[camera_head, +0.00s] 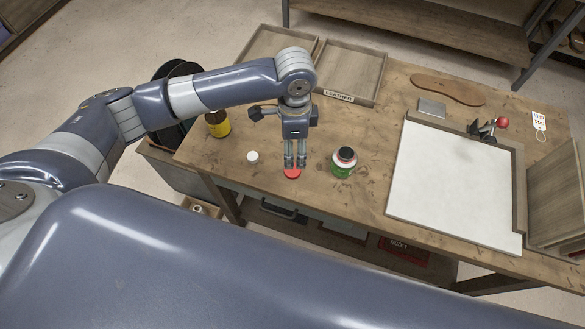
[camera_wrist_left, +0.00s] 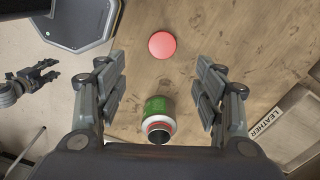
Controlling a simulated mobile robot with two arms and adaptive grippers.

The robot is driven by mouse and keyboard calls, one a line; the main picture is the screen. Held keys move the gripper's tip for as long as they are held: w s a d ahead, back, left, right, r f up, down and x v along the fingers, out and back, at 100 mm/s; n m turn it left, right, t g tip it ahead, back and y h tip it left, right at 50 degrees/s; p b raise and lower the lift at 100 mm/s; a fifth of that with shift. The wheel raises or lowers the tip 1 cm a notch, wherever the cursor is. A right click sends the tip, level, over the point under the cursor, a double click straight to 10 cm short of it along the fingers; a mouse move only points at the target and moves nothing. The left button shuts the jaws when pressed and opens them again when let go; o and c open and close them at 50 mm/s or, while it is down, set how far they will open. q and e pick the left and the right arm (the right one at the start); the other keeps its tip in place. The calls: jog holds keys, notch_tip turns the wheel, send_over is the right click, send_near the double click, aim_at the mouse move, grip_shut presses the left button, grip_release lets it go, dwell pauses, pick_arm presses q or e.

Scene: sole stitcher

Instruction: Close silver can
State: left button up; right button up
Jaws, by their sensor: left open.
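A can with a green label, pale rim and dark open mouth (camera_head: 344,161) stands upright on the workbench; no plainly all-silver can shows. It also shows in the left wrist view (camera_wrist_left: 158,108). A round red lid (camera_head: 292,174) lies flat on the bench to its left, apart from it, and shows at the top of the left wrist view (camera_wrist_left: 162,45). My left gripper (camera_head: 294,164) points down, open and empty, over the bench near the lid. In the left wrist view its fingers (camera_wrist_left: 160,88) are spread wide. My right gripper (camera_wrist_left: 48,70) looks open, away from the bench.
A white cap (camera_head: 252,157) and a yellow container (camera_head: 217,126) stand to the left. A divided wooden tray (camera_head: 351,70) marked LEATHER is behind. A white board (camera_head: 450,185), a sole (camera_head: 448,89) and a red-knobbed tool (camera_head: 488,127) occupy the right. The bench around the can is clear.

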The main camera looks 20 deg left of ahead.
pick_arm(q)
send_over(293, 170)
jog(key=shift+d+f+p, duration=0.15)
jog(key=shift+f+p, duration=0.25)
jog(key=shift+f, duration=2.45)
jog(key=shift+s+f, duration=0.1)
jog(key=shift+f, duration=0.05)
jog(key=f, duration=0.1)
jog(key=f+p, duration=0.1)
jog(key=f, duration=0.1)
jog(key=shift+a+f+p, duration=0.25)
jog(key=shift+f+p, duration=0.05)
jog(key=shift+f, duration=0.65)
jog(key=shift+c, duration=0.4)
